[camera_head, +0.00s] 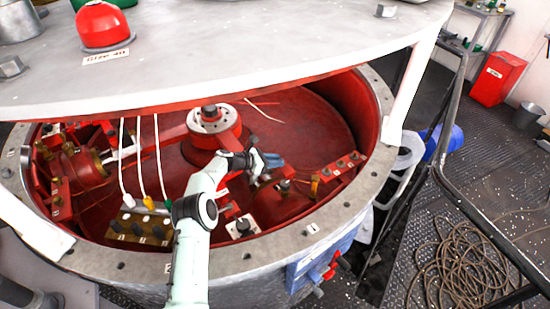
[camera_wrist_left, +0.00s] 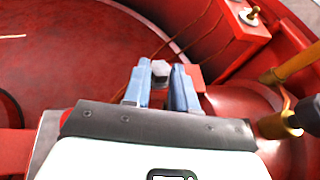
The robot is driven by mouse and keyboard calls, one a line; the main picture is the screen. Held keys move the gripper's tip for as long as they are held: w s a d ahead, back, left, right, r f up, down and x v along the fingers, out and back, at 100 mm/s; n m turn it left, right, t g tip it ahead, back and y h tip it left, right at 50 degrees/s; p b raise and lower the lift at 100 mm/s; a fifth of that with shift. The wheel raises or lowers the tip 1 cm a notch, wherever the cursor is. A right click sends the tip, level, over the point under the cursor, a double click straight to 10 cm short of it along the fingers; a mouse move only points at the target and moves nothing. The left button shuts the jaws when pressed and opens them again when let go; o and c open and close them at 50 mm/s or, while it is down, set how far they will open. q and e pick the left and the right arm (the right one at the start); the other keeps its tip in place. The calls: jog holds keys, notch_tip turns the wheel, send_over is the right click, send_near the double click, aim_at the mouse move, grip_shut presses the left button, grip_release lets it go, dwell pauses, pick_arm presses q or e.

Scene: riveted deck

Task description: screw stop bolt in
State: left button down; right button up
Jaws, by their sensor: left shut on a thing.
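My left gripper (camera_head: 270,163) reaches into the red round housing from the front, near its middle right. In the left wrist view its two blue fingers (camera_wrist_left: 161,90) are shut on the stop bolt (camera_wrist_left: 160,69), whose grey hex head shows between the fingertips. The bolt's shank is hidden, so I cannot tell whether it sits in a hole. A red block (camera_wrist_left: 194,76) lies right behind the right finger. In the head view the bolt is too small to make out. My right gripper is not in view.
The housing's grey bolted rim (camera_head: 345,203) surrounds the work area, and a raised grey cover (camera_head: 250,60) hangs over its far side. A central hub (camera_head: 211,120) stands left of the gripper. Red brackets and brass fittings (camera_wrist_left: 278,124) crowd the right. Coiled hose (camera_head: 465,265) lies on the deck.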

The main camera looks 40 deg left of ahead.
pick_arm(q)
jog(key=shift+h, duration=0.3)
dwell(0.4)
jog(key=c, duration=0.9)
grip_release()
jog(key=shift+a, duration=0.1)
jog(key=v, duration=1.2)
jog(key=shift+r+m, duration=0.1)
jog(key=shift+m, duration=0.2)
